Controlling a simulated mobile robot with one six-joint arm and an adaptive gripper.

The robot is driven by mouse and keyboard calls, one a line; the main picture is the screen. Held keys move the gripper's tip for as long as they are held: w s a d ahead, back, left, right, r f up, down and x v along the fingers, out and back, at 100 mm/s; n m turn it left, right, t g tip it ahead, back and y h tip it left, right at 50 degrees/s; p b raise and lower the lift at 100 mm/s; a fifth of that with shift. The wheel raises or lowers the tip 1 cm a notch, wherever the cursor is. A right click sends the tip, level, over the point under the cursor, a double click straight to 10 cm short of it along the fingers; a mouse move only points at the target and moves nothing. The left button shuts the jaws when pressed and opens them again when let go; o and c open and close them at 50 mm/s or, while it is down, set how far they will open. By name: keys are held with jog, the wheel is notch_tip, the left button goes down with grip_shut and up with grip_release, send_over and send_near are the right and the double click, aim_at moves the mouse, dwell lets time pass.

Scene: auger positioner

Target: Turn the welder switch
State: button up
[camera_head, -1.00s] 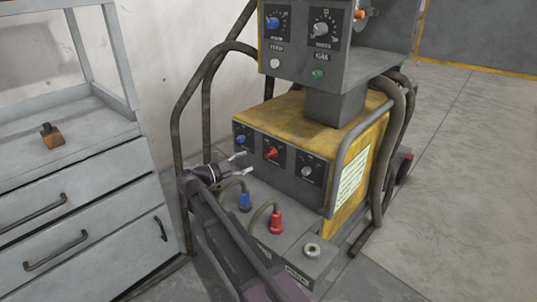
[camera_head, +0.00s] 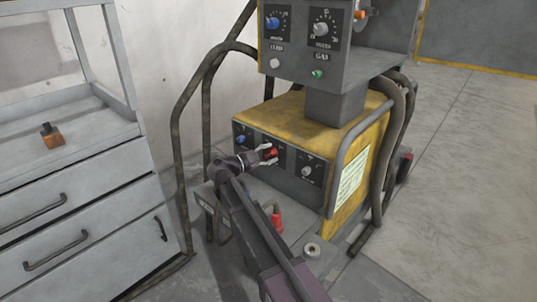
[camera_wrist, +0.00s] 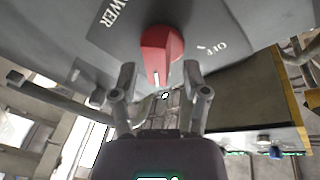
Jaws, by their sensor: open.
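The welder (camera_head: 290,106) is a yellow and grey machine with a dark front panel. Its red switch knob (camera_head: 271,152) sits in the middle of the lower panel, between a blue knob (camera_head: 241,140) and a grey knob (camera_head: 306,171). In the wrist view the red switch (camera_wrist: 161,54) has a white pointer line, with "POWER" on its left and "OFF" on its right. My gripper (camera_head: 269,153) is open at the switch, with a finger on either side of it. In the wrist view the gripper (camera_wrist: 158,76) shows its fingertips near the knob's lower end; contact cannot be told.
A red cable plug (camera_head: 277,220) stands on the ledge below the panel, close to my arm. An upper control box (camera_head: 320,60) overhangs the welder. Hoses and bent rails flank it. A grey drawer cabinet (camera_head: 85,215) stands at the left. Floor at the right is clear.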

grip_shut()
jog(key=shift+n, duration=0.4)
jog(key=n+b, duration=0.1)
jog(key=n, duration=0.1)
jog(key=n+t+b, duration=0.1)
jog(key=n, duration=0.3)
jog(key=shift+w+a+n+t+h+b, duration=0.25)
jog(key=shift+a+n+t+h+b, duration=0.05)
jog(key=shift+a+t+h+b, duration=0.1)
jog(key=n+t, duration=0.1)
jog(key=n, duration=0.1)
jog(key=n+t+b, duration=0.1)
jog(key=n, duration=0.2)
jog(key=shift+w+a+y, duration=0.15)
jog(key=shift+y, duration=0.15)
jog(key=shift+w+a+n+t+y+b, duration=0.1)
jog(key=shift+n+t+y+b, duration=0.15)
jog(key=shift+n, duration=1)
jog(key=shift+w+a+n+t+y+b, duration=0.15)
jog(key=shift+n+t+b, duration=0.2)
jog(key=shift+n, duration=0.9)
